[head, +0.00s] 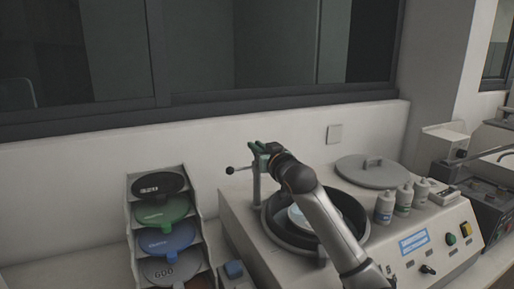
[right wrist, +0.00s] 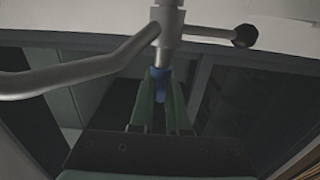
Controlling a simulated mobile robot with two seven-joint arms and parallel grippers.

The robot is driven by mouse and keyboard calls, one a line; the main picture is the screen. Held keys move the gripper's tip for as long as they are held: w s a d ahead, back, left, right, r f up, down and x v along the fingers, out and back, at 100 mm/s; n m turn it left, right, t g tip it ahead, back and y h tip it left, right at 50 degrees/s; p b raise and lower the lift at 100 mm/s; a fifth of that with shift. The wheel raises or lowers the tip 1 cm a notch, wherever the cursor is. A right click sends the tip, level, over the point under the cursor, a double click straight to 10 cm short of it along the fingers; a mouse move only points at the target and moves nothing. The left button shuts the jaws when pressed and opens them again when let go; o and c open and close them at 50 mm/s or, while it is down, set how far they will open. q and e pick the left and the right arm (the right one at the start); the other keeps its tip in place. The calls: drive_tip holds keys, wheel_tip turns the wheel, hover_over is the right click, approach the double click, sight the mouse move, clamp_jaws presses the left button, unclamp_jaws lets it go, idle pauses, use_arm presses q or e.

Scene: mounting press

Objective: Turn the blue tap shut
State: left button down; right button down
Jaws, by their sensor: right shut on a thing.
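The blue tap (right wrist: 161,74) sits on a grey metal post in the right wrist view, with a curved spout pipe (right wrist: 75,75) and a black-knobbed rod (right wrist: 243,36) beside it. My right gripper (right wrist: 161,98) has its two green fingers closed around the blue tap. In the head view the right gripper (head: 262,149) is at the top of the post (head: 256,187), by the back left rim of the round bowl; the tap's blue is hidden there. The knob of the rod (head: 230,170) sticks out to the left. My left gripper is not in view.
The machine's round bowl (head: 272,232) lies under my right arm. A grey lid (head: 350,166) and several white bottles (head: 384,208) stand on the machine to the right. A rack of coloured discs (head: 163,213) stands at the left. A wall and window are close behind.

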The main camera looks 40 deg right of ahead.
drive_tip(key=shift+h, duration=0.3)
idle(0.4)
drive_tip(key=shift+a+m+g+h, duration=0.1)
drive_tip(key=shift+m+g+h, duration=0.5)
drive_tip(key=shift+m+h, duration=0.4)
drive_tip(key=m+g+h+b, duration=0.1)
drive_tip(key=m+g+h, duration=0.1)
drive_tip(key=h, duration=0.1)
drive_tip(key=shift+w+f, duration=0.1)
drive_tip(key=shift+f, duration=0.05)
drive_tip(key=m+g+h+b, duration=0.4)
drive_tip(key=g, duration=0.1)
drive_tip(key=shift+f+m+h, duration=0.1)
drive_tip(key=shift+m+h, duration=0.2)
drive_tip(key=m+g+h+b, duration=0.1)
drive_tip(key=g, duration=0.1)
drive_tip(key=shift+m+g, duration=0.4)
drive_tip(key=m+g, duration=0.1)
drive_tip(key=m+g+h, duration=0.1)
drive_tip(key=g, duration=0.1)
drive_tip(key=shift+r, duration=0.3)
drive_tip(key=shift+m+g, duration=1)
drive_tip(key=shift+g, duration=0.6)
drive_tip(key=shift+f+m+g, duration=0.1)
drive_tip(key=shift+m+g, duration=0.2)
drive_tip(key=shift+g, duration=0.2)
